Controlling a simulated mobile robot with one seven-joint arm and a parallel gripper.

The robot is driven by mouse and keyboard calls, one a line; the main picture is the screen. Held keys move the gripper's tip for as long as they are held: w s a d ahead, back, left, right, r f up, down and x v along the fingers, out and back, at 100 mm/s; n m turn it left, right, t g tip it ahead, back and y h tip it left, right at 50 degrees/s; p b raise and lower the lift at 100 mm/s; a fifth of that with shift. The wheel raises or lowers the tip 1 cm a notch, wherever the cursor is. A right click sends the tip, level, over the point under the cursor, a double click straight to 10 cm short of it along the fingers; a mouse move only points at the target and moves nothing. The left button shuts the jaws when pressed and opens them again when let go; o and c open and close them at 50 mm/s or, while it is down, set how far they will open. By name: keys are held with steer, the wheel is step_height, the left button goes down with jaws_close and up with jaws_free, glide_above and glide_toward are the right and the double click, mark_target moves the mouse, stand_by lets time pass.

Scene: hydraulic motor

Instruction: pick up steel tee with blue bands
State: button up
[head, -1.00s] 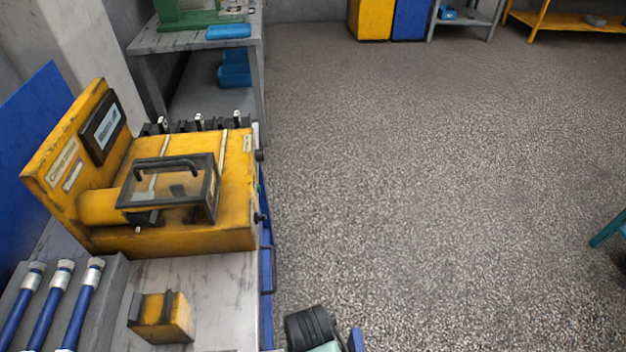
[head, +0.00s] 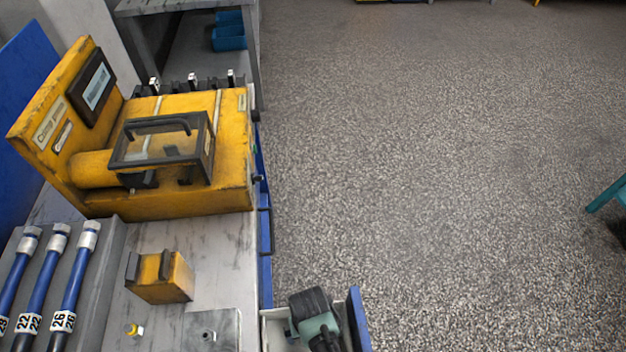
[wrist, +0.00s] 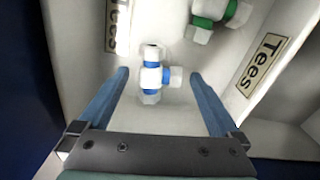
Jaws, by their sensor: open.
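The steel tee with blue bands (wrist: 150,76) lies on the white floor of a drawer in the wrist view. Its three stubs show, with blue bands near the middle. My gripper (wrist: 160,73) is open, with one blue finger to the left and one to the right of the tee, apart from it. A tee with green bands (wrist: 212,12) lies farther up and right. In the head view the tee is hidden, and my wrist (head: 314,318) is over the open drawer (head: 358,318).
Drawer walls with "Tees" labels (wrist: 259,64) stand close on the left and right. A yellow machine (head: 170,160) with a clear cover, a yellow block (head: 162,278) and blue hoses (head: 68,285) are on the bench.

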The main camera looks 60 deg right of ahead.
jaws_close()
stand_by(0.4)
steer(key=shift+r, duration=0.1)
